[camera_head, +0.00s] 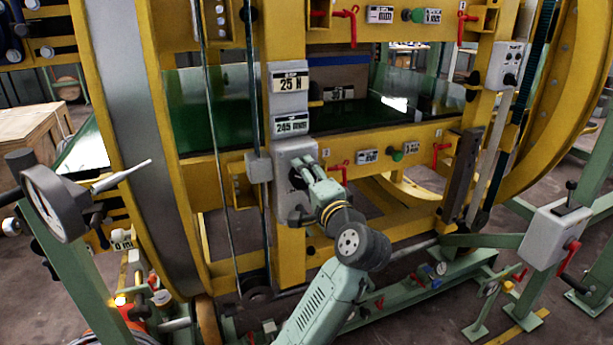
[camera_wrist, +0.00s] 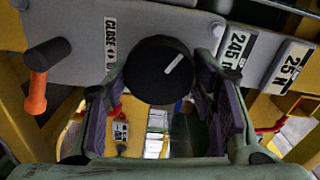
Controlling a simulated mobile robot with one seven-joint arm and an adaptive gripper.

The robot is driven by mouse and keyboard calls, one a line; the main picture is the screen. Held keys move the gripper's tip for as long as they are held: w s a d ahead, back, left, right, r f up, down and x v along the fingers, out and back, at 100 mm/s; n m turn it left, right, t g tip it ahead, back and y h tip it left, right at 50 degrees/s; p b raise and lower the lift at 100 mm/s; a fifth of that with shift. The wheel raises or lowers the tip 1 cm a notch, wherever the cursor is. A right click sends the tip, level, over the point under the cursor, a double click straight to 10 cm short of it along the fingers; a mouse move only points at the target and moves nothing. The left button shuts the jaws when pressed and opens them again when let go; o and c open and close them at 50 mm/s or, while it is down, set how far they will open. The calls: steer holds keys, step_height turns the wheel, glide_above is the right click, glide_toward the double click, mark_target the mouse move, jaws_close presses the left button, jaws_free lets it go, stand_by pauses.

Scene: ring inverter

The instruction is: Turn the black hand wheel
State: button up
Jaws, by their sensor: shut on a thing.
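The black hand wheel (camera_wrist: 152,72), a round black knob with a white line slanting to the upper right, shows in the middle of the wrist view. It sits on a grey panel (camera_wrist: 75,35) beside a "CLOSE" label. My gripper (camera_wrist: 160,92) has one dark-padded finger on each side of the knob and is shut on it. In the head view my gripper (camera_head: 307,175) is at the front of the grey box (camera_head: 290,152) on the yellow post. There the fingers and wrist hide most of the knob.
An orange handle (camera_wrist: 36,92) sticks out left of the knob in the wrist view. A gauge (camera_head: 55,203) stands at the left. Yellow beams and a green sheet (camera_head: 215,110) surround the post.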

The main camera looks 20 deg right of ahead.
steer(key=shift+m, duration=0.4)
steer(key=o, duration=1.1)
steer(key=shift+o, duration=0.2)
steer(key=s, duration=1.2)
steer(key=shift+d, duration=0.2)
